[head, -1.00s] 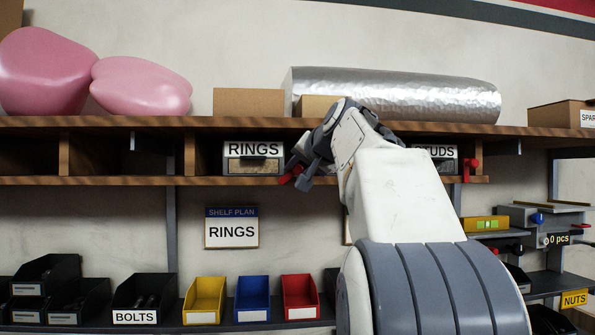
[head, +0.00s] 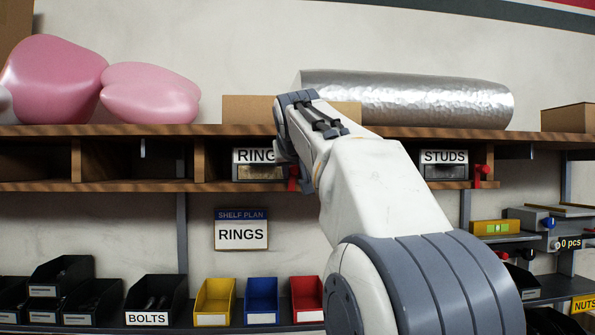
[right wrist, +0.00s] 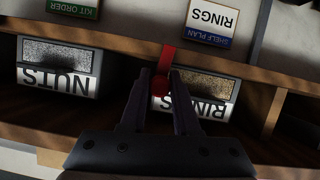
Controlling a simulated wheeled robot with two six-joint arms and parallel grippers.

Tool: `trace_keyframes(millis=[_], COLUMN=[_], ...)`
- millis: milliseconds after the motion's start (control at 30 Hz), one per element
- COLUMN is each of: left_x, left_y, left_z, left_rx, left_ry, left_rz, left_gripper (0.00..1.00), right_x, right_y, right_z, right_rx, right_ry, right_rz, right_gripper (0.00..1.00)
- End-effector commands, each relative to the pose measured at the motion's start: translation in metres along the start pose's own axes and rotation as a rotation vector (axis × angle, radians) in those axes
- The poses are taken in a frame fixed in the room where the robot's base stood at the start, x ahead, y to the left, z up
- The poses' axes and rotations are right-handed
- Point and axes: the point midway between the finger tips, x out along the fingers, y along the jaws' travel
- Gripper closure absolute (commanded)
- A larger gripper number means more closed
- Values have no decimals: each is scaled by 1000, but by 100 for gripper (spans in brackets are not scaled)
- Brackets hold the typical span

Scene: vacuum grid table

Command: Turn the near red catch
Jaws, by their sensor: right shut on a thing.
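A red catch (head: 293,178) shows at the lower shelf edge beside the RINGS drawer (head: 258,172), partly behind my right gripper (head: 290,160). The right wrist view, upside down, shows this catch (right wrist: 167,56) as an upright red bar with a round red knob. The fingers of my right gripper (right wrist: 161,88) are shut on the knob, one each side. It lies between the NUTS drawer (right wrist: 84,50) and the RINGS drawer (right wrist: 222,78). A second red catch (head: 481,171) is right of the STUDS drawer (head: 444,172). My left gripper is out of view.
A wooden shelf (head: 120,131) runs above the drawers, carrying pink shapes (head: 150,92), a silver roll (head: 420,100) and cardboard boxes. Below are a RINGS shelf plan sign (head: 241,234) and several bins, including a yellow one (head: 214,300). My right arm hides part of the shelf.

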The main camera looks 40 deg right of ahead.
Motion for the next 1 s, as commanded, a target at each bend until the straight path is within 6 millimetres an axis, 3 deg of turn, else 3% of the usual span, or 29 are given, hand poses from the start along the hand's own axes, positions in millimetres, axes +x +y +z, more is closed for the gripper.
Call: trace_keyframes(millis=[333, 867, 900, 967, 1000], left_x=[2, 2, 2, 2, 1], left_y=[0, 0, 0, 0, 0], left_z=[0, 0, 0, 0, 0], left_rx=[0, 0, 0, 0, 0], left_ry=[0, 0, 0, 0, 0], left_rz=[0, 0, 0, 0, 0], left_gripper=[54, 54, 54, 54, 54], right_x=[2, 2, 2, 2, 1], right_y=[-4, -4, -4, -4, -4], right_z=[3, 3, 3, 3, 2], right_rx=[-133, -155, -155, -154, -154], right_ry=[-13, -14, -14, -13, -12], right_rz=[59, 69, 69, 69, 68], right_gripper=[100, 100, 61, 41, 41])
